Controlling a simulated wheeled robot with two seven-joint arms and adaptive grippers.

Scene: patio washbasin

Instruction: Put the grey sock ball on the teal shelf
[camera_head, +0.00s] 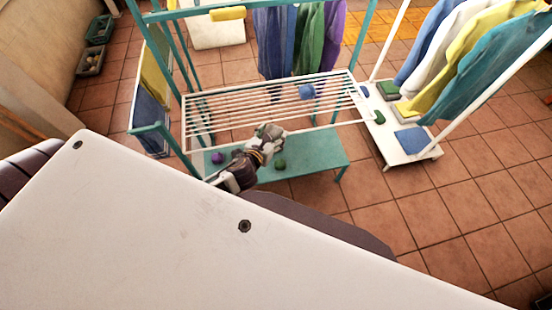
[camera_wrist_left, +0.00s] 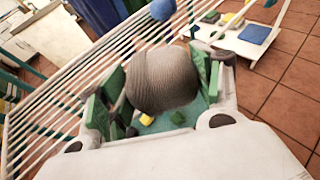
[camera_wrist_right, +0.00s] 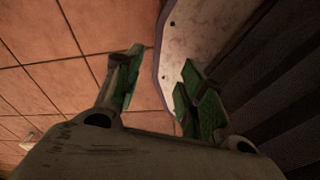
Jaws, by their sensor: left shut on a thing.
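The grey sock ball (camera_wrist_left: 163,80) fills the space between the green pads of my left gripper (camera_wrist_left: 160,75), which is shut on it. In the head view my left gripper (camera_head: 268,133) is at the front edge of the white slatted rack; the ball is hard to make out there. The teal shelf (camera_head: 318,150) lies lower, under the rack, with a purple ball (camera_head: 217,158) and a green ball (camera_head: 280,165) on it. My right gripper (camera_wrist_right: 162,72) is open and empty in the right wrist view, away from the shelf.
The white slatted rack (camera_head: 215,112) covers much of the shelf from above, with a blue ball (camera_head: 307,91) on it. Hanging clothes (camera_head: 300,40) are behind. A white trolley (camera_head: 400,150) with folded cloths stands to the right. Tiled floor is open at the lower right.

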